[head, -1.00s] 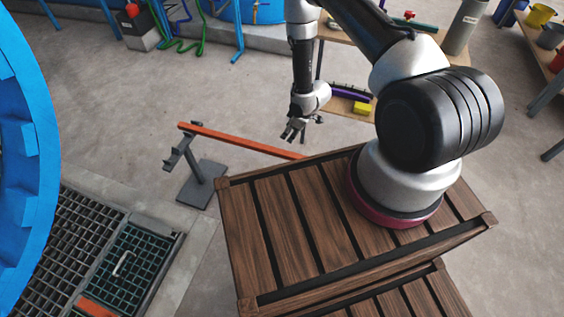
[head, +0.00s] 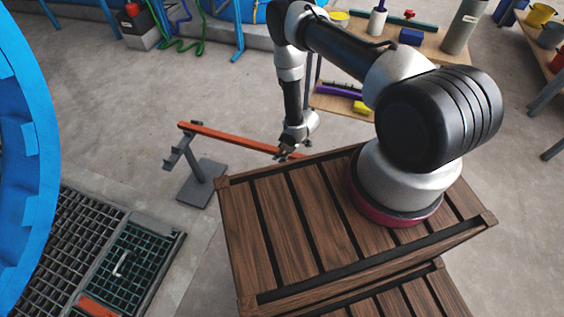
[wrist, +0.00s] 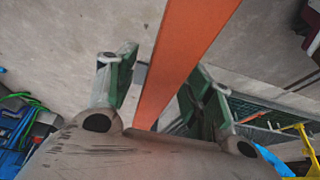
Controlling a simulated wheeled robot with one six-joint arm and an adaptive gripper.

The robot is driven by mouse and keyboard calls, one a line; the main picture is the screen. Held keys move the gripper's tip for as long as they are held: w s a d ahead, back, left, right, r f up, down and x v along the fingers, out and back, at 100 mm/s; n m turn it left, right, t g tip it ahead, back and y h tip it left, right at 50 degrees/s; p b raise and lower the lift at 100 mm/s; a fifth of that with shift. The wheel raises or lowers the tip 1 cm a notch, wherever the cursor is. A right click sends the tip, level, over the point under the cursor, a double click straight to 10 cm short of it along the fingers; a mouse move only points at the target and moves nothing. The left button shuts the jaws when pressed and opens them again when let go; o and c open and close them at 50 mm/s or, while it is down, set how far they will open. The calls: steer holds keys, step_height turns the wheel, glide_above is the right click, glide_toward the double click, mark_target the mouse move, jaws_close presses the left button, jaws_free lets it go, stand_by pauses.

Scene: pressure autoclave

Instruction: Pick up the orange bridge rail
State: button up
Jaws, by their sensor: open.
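The orange bridge rail (head: 232,138) is a long flat bar. Its left end rests on a grey stand (head: 196,172), and its right end is hidden behind my gripper and the wooden crate top. My gripper (head: 287,154) is open at the right part of the rail, pointing down. In the wrist view the rail (wrist: 185,55) runs lengthwise between the two fingers of my gripper (wrist: 160,88), with a finger on each side. The fingers do not look closed on it; I cannot tell the exact height gap.
My base's slatted wooden top (head: 290,225) fills the front. A blue round vessel rim (head: 30,150) is at the left, with floor grating (head: 70,245) beside it. A wooden table (head: 440,45) with tools stands behind. Concrete floor around the stand is free.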

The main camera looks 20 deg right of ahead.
jaws_close()
steer(key=shift+r, duration=0.1)
stand_by(0.3)
